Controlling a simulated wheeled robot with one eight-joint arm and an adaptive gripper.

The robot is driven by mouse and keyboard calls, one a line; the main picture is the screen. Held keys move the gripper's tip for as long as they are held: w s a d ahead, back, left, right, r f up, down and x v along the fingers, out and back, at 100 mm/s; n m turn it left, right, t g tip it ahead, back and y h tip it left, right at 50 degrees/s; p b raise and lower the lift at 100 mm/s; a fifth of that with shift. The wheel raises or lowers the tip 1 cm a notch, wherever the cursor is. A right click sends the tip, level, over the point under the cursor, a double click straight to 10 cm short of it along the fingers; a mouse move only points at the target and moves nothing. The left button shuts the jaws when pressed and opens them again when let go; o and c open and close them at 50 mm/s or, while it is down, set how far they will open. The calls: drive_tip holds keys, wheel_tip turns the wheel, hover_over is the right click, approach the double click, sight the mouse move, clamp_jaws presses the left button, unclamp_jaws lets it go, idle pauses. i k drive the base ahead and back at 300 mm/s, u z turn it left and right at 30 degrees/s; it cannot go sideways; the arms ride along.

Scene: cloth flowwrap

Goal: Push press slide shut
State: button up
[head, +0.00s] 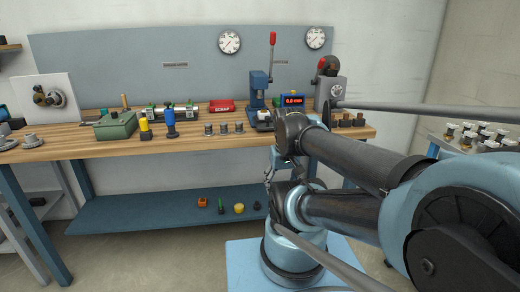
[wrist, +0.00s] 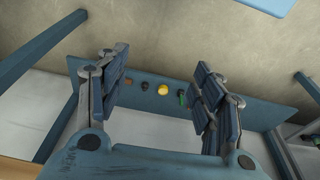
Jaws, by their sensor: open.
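A blue press (head: 257,88) with a tall red-topped lever stands toward the right on the workbench. A small light-coloured part (head: 264,114), perhaps its slide, shows at its base; my arm is close in front, and I cannot tell how far it is out. My gripper (wrist: 161,65) is open and empty in the wrist view, with its two padded fingers wide apart. It points down toward the lower shelf, and the press does not show in that view. In the head view my gripper is dark, partly hidden by my arm, below the bench's front edge.
The wooden workbench (head: 195,145) also holds a green box (head: 116,125), a red bin (head: 221,106), a blue digital display (head: 292,101) and a grey machine (head: 330,89). The blue lower shelf (head: 130,212) holds small items, including a yellow one (wrist: 162,89).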

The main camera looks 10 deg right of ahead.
sight(266, 125)
drive_tip(key=u, duration=1)
drive_tip(key=k, duration=1.85)
drive_tip(key=z, duration=0.9)
drive_tip(key=i, duration=1)
drive_tip(key=z, duration=0.05)
